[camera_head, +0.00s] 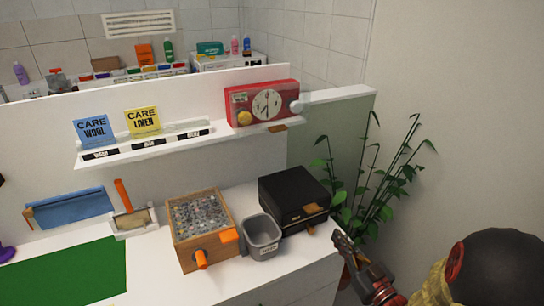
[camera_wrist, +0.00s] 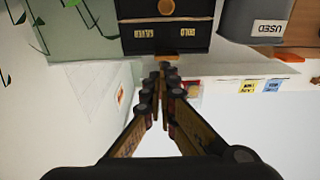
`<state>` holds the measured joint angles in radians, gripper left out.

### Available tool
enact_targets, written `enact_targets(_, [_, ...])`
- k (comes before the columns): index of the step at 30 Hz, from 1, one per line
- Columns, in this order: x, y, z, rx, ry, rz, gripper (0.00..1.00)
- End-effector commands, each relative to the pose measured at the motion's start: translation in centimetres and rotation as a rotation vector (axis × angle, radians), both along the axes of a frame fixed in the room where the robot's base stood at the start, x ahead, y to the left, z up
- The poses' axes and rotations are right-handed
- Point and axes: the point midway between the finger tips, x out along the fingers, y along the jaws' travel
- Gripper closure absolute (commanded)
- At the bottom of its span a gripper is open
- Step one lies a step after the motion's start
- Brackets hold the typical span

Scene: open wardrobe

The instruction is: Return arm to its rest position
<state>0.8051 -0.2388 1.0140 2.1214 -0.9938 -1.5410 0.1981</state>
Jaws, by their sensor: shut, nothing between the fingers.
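My gripper (camera_head: 342,240) is at the lower right of the head view, in front of the plant and just right of the counter's edge. In the wrist view my gripper (camera_wrist: 163,72) has its fingertips together with nothing between them. My arm reaches in from the lower right corner. The black box (camera_head: 293,191) stands on the counter to the left of the gripper. In the wrist view the black box (camera_wrist: 140,35) is beyond the fingertips. Whether the fingertips touch anything is hard to tell, but no object is held.
A grey bin (camera_head: 262,238) and a wooden box of small items (camera_head: 202,226) stand on the white counter (camera_head: 165,285). A green mat (camera_head: 75,274) lies at left. A leafy plant (camera_head: 380,180) stands right of the counter. A shelf above holds a red timer (camera_head: 262,103) and two CARE cards.

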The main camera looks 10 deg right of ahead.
Motion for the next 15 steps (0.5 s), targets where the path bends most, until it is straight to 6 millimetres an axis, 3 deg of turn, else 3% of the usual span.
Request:
enact_targets(5, [0.3,-0.6,-2.3,-0.031,0.081,-0.025,1.00])
enact_targets(8, [0.2,-2.2,-6.1,-0.058,0.219,-0.089,1.00])
enact_targets(12, [-1.4,-5.7,-11.9,-0.093,0.469,-0.217,1.00])
enact_targets(15, [-3.4,-8.7,-14.4,-0.115,0.637,-0.316,1.00])
